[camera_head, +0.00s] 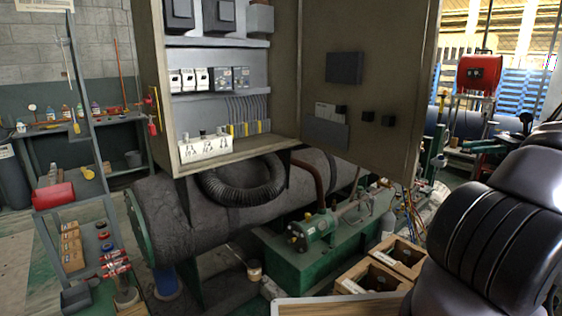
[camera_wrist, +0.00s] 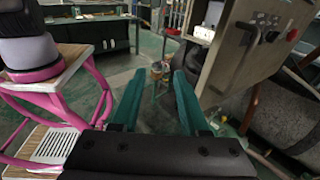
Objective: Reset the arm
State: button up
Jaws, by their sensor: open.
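My gripper (camera_wrist: 158,100) shows in the wrist view with its two teal fingers spread apart. It is open, and nothing is between the fingers. Green floor shows beyond and between them. In the head view a dark, rounded part of my arm (camera_head: 500,215) fills the right side; the gripper itself is out of that view. The open electrical cabinet (camera_head: 230,155) stands in the middle of the head view. Its door (camera_head: 365,80) is swung open to the right. The cabinet also shows at the upper right of the wrist view (camera_wrist: 245,50).
A large dark cylindrical tank (camera_head: 165,215) lies below the cabinet, beside a green pump base (camera_head: 300,262). Wooden crates (camera_head: 375,275) stand at the lower right. A pink-framed stand (camera_wrist: 85,75) is left of my gripper.

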jog(key=s+a+r+n+g+h, duration=0.1)
jog(key=a+r+n+g+h, duration=0.25)
jog(key=a, duration=0.75)
jog(key=s+a+r+n+h, duration=0.1)
jog(key=a+r+n+h, duration=0.2)
jog(key=a+r+h, duration=0.5)
jog(key=s+a+r+n+t+h, duration=0.3)
jog(key=s+a+n+t, duration=0.5)
jog(key=s+a, duration=0.6)
jog(key=shift+a+t, duration=0.65)
jog(key=shift+a, duration=0.3)
